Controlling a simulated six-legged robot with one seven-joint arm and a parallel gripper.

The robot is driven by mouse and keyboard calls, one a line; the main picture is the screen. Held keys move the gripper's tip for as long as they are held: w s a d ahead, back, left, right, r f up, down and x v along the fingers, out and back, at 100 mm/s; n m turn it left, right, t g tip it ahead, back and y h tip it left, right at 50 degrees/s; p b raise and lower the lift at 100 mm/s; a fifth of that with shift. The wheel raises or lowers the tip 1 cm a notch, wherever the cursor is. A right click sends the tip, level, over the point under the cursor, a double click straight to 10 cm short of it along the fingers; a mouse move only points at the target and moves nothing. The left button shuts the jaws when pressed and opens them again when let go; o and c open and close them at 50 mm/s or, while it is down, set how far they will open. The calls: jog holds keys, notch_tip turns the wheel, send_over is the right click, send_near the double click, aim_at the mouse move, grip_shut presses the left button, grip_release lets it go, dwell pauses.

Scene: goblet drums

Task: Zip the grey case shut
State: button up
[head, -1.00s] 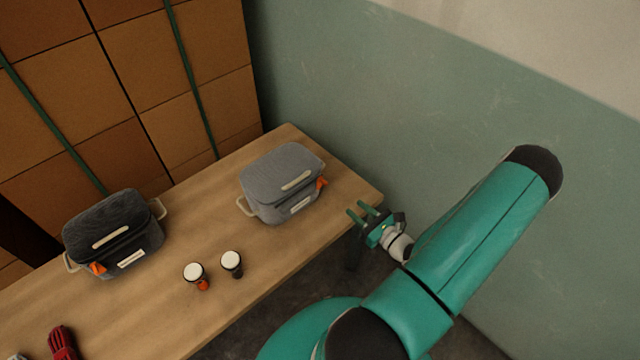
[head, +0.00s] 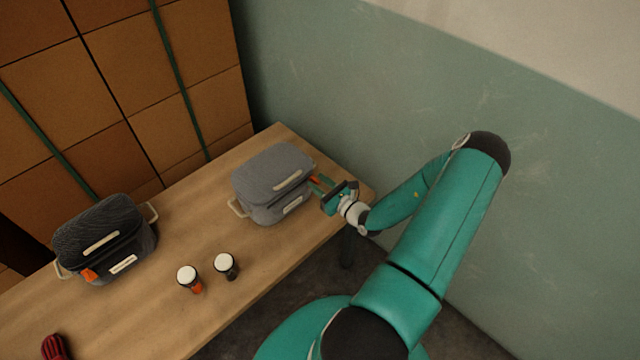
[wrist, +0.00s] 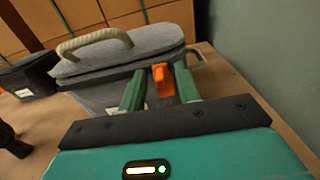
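The grey case (head: 262,178) stands on the right end of the wooden table, its lid down, with a pale handle on top. It also shows in the wrist view (wrist: 110,58). Its orange zip pull (wrist: 162,82) sticks out at the side of the case nearest my gripper (wrist: 160,85). My gripper is at the right end of the case; its two green fingers are apart, one on either side of the orange pull. A gap shows on the left of the pull; the right finger is close to it. How far the zip has run cannot be told.
A dark case (head: 108,240) with its own orange tab stands at the table's left. Two small white-topped drums (head: 225,265) (head: 188,277) stand near the front edge, and a red item (head: 53,347) lies at lower left. A green wall (head: 400,100) rises close on the right.

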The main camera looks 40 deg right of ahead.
grip_shut()
dwell(0.3)
